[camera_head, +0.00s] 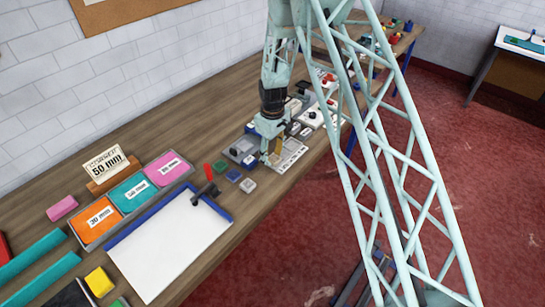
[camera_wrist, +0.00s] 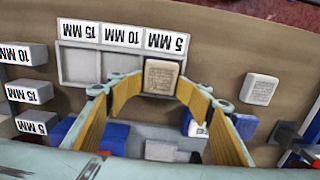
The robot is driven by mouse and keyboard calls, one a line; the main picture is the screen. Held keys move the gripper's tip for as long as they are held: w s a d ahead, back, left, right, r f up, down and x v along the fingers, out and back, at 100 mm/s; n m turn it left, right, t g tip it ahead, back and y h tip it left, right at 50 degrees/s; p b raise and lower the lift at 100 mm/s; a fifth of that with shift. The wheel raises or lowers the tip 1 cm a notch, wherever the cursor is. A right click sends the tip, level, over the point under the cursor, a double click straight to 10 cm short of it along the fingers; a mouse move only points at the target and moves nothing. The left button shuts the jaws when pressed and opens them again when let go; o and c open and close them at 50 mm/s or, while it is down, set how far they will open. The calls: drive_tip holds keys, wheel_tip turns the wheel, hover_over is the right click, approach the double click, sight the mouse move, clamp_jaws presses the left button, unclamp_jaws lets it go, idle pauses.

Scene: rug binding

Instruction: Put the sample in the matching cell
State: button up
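My gripper (camera_wrist: 162,84) has yellow fingers closed on the sides of a small beige sample (camera_wrist: 162,77) with printed text. The grey tray (camera_wrist: 80,68) has a row of cells with labels that appear upside down: 15 MM (camera_wrist: 75,30), 10 MM (camera_wrist: 121,36) and 5 MM (camera_wrist: 167,41). The sample appears over the cell by the 5 MM label; whether it touches the cell floor cannot be told. The other two cells look empty. In the head view my gripper (camera_head: 270,150) is low over the tray (camera_head: 293,154), and the sample is hardly visible.
Labelled blocks, including a 15 MM block (camera_wrist: 28,92), stand at left. Blue blocks and a grey fixture lie under the fingers. The head view shows a white board (camera_head: 170,245) and coloured bins (camera_head: 131,191).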

sight(273, 157)
drive_tip(key=shift+s+r, duration=0.1)
drive_tip(key=shift+r, duration=0.1)
drive_tip(key=shift+r+p, duration=0.45)
drive_tip(key=shift+r, duration=0.2)
wheel_tip(273, 157, up, 11)
drive_tip(key=b, duration=0.1)
drive_tip(key=shift+r+b, duration=0.2)
drive_tip(key=shift+b, duration=0.2)
idle(0.9)
